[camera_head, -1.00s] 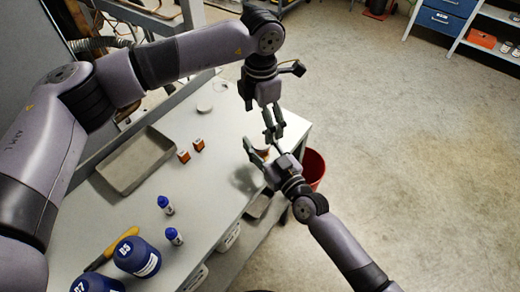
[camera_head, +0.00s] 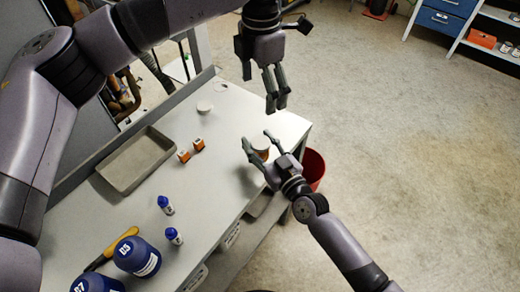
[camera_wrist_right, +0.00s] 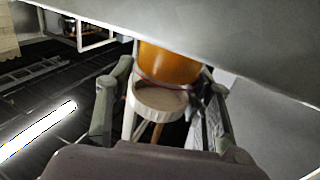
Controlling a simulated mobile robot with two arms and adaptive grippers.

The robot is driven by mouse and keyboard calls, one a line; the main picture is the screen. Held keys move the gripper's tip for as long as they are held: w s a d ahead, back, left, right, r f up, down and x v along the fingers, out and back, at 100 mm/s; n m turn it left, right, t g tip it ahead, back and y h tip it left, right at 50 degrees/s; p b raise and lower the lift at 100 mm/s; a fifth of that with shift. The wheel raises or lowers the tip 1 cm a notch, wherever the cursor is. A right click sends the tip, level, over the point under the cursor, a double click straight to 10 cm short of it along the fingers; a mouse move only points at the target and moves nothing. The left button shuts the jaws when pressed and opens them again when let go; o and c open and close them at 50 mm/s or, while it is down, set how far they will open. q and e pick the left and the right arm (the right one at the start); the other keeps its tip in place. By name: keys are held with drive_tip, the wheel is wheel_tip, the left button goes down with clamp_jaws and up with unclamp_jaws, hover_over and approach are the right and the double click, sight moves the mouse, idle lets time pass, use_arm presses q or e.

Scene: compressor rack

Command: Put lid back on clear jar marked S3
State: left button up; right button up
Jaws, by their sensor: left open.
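A jar with orange contents (camera_head: 262,153) stands near the table's right edge. It also shows in the right wrist view (camera_wrist_right: 168,66), upside down, its base hidden by the table edge. A white ribbed lid (camera_wrist_right: 155,102) shows at its mouth end there and appears to be on it; I cannot tell how firmly it sits. No S3 mark is readable. My right gripper (camera_head: 256,138) is open, fingers on either side of the jar and apart from it. My left gripper (camera_head: 276,102) is open and empty, above and beyond the jar.
A pale round disc (camera_head: 204,106) lies further back on the table (camera_head: 222,150). A red bucket (camera_head: 314,168) is beyond the right edge.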

drive_tip(key=o, duration=0.3)
drive_tip(key=shift+o, duration=0.2)
drive_tip(key=v, duration=1.2)
drive_tip(key=shift+s+d, duration=0.1)
